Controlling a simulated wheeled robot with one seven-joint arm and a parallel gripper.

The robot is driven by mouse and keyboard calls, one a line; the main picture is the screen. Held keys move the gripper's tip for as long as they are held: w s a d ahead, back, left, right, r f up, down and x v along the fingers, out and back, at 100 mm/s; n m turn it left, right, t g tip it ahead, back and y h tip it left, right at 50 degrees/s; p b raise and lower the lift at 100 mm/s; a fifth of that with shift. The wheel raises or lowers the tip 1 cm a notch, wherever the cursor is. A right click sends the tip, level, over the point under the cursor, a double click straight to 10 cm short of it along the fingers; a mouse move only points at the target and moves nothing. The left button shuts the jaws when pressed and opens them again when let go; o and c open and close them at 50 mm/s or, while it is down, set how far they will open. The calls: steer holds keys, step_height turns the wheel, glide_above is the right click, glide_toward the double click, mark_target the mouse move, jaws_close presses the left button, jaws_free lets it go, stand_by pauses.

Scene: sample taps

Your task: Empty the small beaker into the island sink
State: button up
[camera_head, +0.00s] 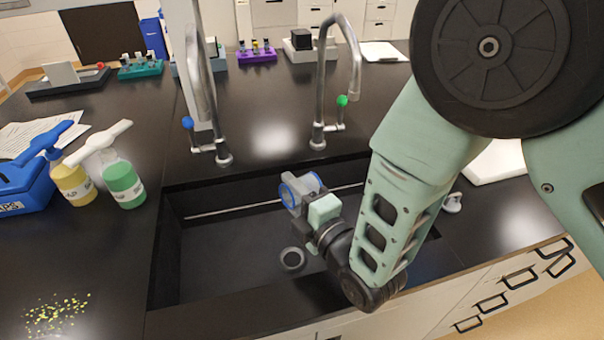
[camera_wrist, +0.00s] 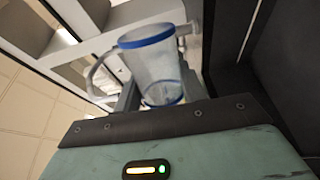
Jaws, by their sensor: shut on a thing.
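The small beaker (camera_head: 289,196) is clear with blue bands at its rim and base. My gripper (camera_head: 304,192) is shut on it and holds it above the black island sink (camera_head: 215,255). The beaker looks tipped well over, its blue ring facing left in the head view. In the wrist view the beaker (camera_wrist: 152,65) sits between the fingers, with its wide blue rim away from the wrist. No liquid can be made out in it or falling from it. The round drain (camera_head: 292,258) shows in the sink floor below.
Two curved taps, one with a blue knob (camera_head: 187,122) and one with a green knob (camera_head: 342,100), rise behind the sink. Yellow (camera_head: 74,184) and green (camera_head: 123,182) bottles stand left of it. Yellow specks (camera_head: 56,314) lie on the front left counter.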

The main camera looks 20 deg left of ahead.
steer(key=m+p, duration=0.1)
steer(key=m, duration=0.1)
steer(key=m+p, duration=0.1)
steer(key=m, duration=0.2)
steer(key=shift+w+r+p, duration=0.1)
steer(key=shift+r+p, duration=0.2)
steer(key=shift+r, duration=0.1)
steer(key=shift+f+m, duration=0.25)
steer(key=shift+m, duration=0.55)
steer(key=shift+f+m+b, duration=0.1)
steer(key=shift+m+b, duration=0.5)
steer(key=shift+b, duration=0.15)
steer(key=m+b, duration=0.2)
steer(key=m, duration=0.2)
steer(key=shift+d, duration=0.15)
steer(key=m, duration=0.2)
steer(key=m+b, duration=0.1)
steer(key=m, duration=0.2)
steer(key=shift+w+r+m+b, duration=0.1)
steer(key=shift+r+m+b, duration=0.2)
steer(key=shift+m+b, duration=0.1)
